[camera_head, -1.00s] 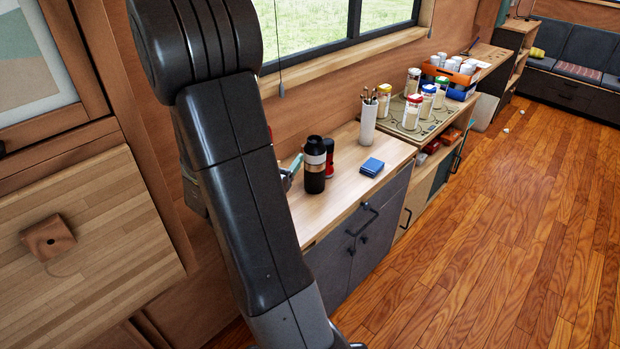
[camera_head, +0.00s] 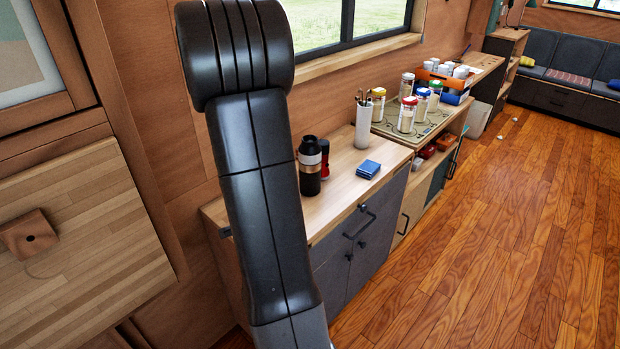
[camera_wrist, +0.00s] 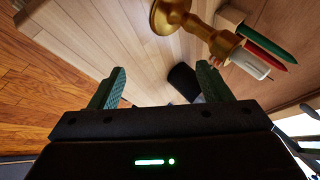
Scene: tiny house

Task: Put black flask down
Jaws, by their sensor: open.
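The black flask (camera_head: 310,168), with a copper-brown band, stands upright on the wooden counter (camera_head: 345,190) in the head view. Nothing is holding it. My gripper (camera_wrist: 158,80) shows in the wrist view with its two green fingers wide apart and nothing between the tips. In the head view my gripper is hidden behind my arm. A dark rounded object (camera_wrist: 183,80) lies beyond the fingers in the wrist view; I cannot tell whether it is the flask.
A red-and-black item (camera_head: 324,157) stands close behind the flask. A blue box (camera_head: 368,169) and a white brush holder (camera_head: 363,124) are to its right. The wrist view shows a brass candlestick (camera_wrist: 176,18) and a pencil holder (camera_wrist: 229,18).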

